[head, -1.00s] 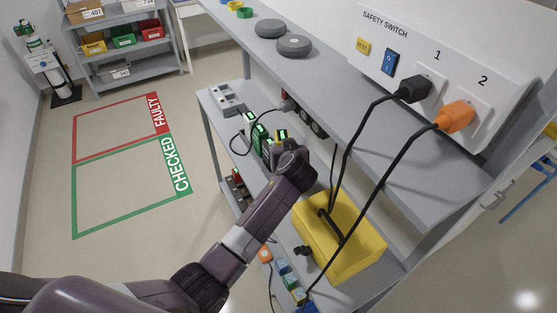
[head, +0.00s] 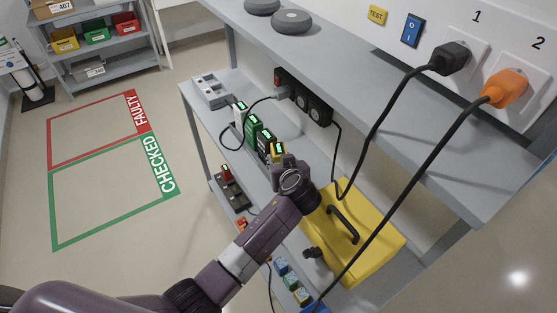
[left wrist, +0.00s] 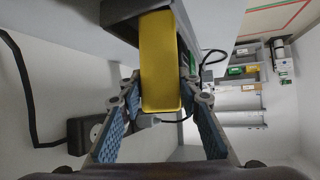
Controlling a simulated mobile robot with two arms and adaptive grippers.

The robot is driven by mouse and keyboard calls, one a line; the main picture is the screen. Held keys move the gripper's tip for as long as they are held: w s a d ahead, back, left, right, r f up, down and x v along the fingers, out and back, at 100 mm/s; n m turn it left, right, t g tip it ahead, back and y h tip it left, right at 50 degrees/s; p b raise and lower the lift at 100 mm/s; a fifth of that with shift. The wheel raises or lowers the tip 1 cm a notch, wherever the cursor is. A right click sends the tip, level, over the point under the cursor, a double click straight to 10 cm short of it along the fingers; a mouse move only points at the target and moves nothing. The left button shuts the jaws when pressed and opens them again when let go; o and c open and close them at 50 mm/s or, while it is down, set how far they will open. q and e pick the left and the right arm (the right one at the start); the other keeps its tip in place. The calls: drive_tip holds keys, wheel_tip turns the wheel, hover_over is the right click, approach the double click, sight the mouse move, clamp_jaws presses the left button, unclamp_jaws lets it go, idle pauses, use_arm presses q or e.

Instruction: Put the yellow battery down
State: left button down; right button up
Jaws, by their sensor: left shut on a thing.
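The yellow battery (head: 278,149) is at the near end of a row of batteries on the middle shelf (head: 262,187), with a green light on top. In the left wrist view the yellow battery (left wrist: 160,62) is a yellow block between the two blue-padded fingers. My left gripper (head: 285,162) is shut on it; its fingertips are mostly hidden by the wrist in the head view. I cannot tell whether the battery touches the shelf. Beside it stand a black battery (head: 264,144), a green battery (head: 252,129) and a white battery (head: 240,109). My right gripper is not in view.
A yellow case (head: 375,245) stands close right of my left wrist. Black cables hang in front of it from the plugs (head: 450,58). A power strip (head: 303,97) is behind the batteries. The floor has clear FAULTY (head: 92,127) and CHECKED (head: 110,190) frames.

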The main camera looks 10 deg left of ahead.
use_arm(q)
drive_tip(key=c, duration=1.7)
unclamp_jaws()
drive_tip(key=shift+s+d, duration=0.15)
drive_tip(key=shift+s, duration=0.1)
drive_tip(key=o, duration=0.3)
drive_tip(key=shift+s+d, duration=0.1)
drive_tip(key=shift+d, duration=0.05)
drive_tip(key=shift+r, duration=0.1)
drive_tip(key=shift+s+d+r+p, duration=0.1)
drive_tip(key=shift+s+r+p, duration=0.2)
drive_tip(key=shift+p, duration=0.15)
drive_tip(key=p+v, duration=0.6)
drive_tip(key=v, duration=0.5)
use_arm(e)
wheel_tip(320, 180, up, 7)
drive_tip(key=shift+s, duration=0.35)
use_arm(q)
drive_tip(key=shift+f, duration=0.1)
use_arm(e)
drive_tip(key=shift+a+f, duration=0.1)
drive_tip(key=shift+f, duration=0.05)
